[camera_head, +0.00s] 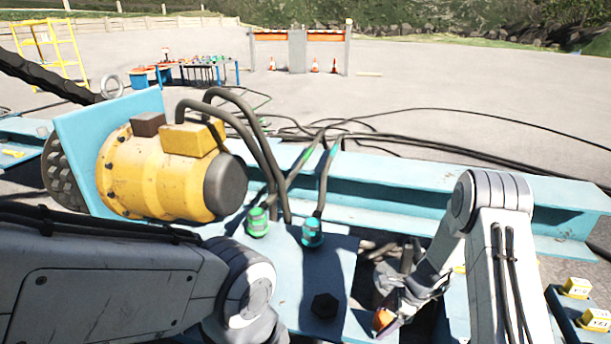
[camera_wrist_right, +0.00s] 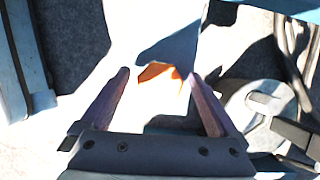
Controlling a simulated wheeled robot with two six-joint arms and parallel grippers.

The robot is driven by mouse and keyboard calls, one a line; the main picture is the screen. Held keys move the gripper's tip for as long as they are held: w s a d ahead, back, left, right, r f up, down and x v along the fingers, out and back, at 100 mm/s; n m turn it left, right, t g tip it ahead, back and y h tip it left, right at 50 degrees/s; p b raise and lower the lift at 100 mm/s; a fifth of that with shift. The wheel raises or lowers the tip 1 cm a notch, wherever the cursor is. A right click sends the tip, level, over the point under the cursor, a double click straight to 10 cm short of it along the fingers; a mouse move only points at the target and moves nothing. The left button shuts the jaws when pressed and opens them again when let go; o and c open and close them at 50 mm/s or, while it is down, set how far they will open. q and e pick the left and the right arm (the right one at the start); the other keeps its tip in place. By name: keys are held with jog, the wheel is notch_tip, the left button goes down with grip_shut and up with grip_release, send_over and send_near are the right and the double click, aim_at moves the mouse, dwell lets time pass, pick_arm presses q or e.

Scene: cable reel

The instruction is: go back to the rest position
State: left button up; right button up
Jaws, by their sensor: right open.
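My right gripper (camera_head: 388,312) hangs low at the front, just right of the blue plate. In the right wrist view its two dark fingers (camera_wrist_right: 159,74) stand apart, and I see nothing clamped between them. A small orange patch (camera_head: 383,320) shows by the fingertips; it also shows beyond them in the right wrist view (camera_wrist_right: 172,71). I cannot tell what it belongs to or whether it is touched. My left arm crosses the lower left of the head view; its gripper is out of frame.
A yellow motor (camera_head: 155,178) sits left on a light-blue frame (camera_head: 440,205). Thick cables run to a green connector (camera_head: 258,222) and a teal connector (camera_head: 312,233) on the blue plate (camera_head: 285,270). A black bolt head (camera_head: 324,306) stands there. Yellow labelled blocks (camera_head: 592,319) are at right.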

jog(key=m+b, duration=0.1)
jog(key=m+t+b, duration=0.1)
jog(key=m+b, duration=0.2)
jog(key=b, duration=0.1)
jog(key=shift+f+m+t+h, duration=0.25)
jog(key=shift+m+t+h, duration=0.05)
jog(key=shift+m+t, duration=0.1)
jog(key=shift+r+m+b, duration=0.1)
jog(key=shift+m+b, duration=0.5)
jog(key=shift+m, duration=0.1)
jog(key=shift+r+m+t, duration=0.1)
jog(key=shift+m+t, duration=0.2)
jog(key=shift+h, duration=0.3)
jog(key=shift+r, duration=0.1)
